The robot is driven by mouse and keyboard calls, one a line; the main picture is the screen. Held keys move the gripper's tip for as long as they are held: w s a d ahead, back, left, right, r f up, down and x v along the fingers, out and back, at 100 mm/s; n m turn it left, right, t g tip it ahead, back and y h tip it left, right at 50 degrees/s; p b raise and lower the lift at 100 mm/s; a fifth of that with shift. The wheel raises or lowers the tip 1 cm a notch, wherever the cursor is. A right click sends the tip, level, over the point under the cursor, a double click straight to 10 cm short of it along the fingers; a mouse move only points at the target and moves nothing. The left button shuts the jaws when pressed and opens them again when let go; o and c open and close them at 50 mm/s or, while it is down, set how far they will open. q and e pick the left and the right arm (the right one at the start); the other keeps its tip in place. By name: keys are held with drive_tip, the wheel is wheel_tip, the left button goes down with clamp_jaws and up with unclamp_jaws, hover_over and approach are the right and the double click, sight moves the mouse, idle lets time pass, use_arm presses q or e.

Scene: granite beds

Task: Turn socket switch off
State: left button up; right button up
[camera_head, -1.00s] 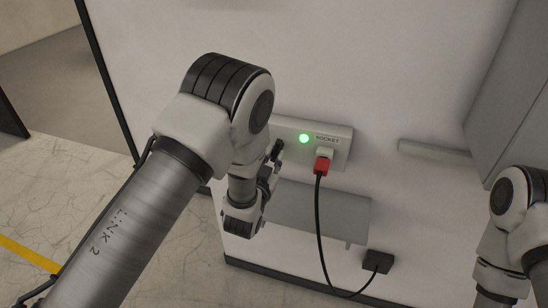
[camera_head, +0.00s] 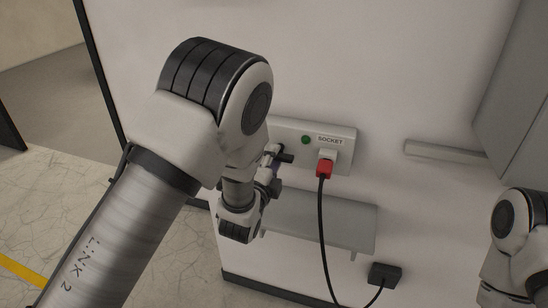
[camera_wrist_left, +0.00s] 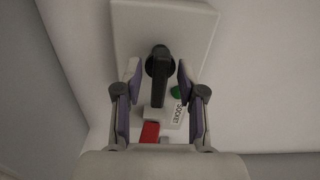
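The white socket box (camera_head: 342,138), labelled SOCKET, is on the pale wall panel. Its round green indicator (camera_head: 306,140) looks dark and unlit. A red plug (camera_head: 324,169) with a black cable sits in its outlet. In the left wrist view the black switch handle (camera_wrist_left: 159,88) stands out from the box, between the fingers of my left gripper (camera_wrist_left: 158,68). The fingers are open, with a visible gap on each side of the handle. In the head view my left gripper (camera_head: 274,163) is at the box's left end, partly hidden by my arm. My right gripper is out of frame.
A grey shelf (camera_head: 325,222) juts out below the socket box. A grey bar (camera_head: 445,152) and a cabinet (camera_head: 515,95) are to the right. The cable hangs past the shelf to a black block (camera_head: 384,274) low down.

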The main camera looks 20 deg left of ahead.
use_arm(q)
drive_tip(key=s, duration=0.6)
drive_tip(key=shift+b, duration=0.3)
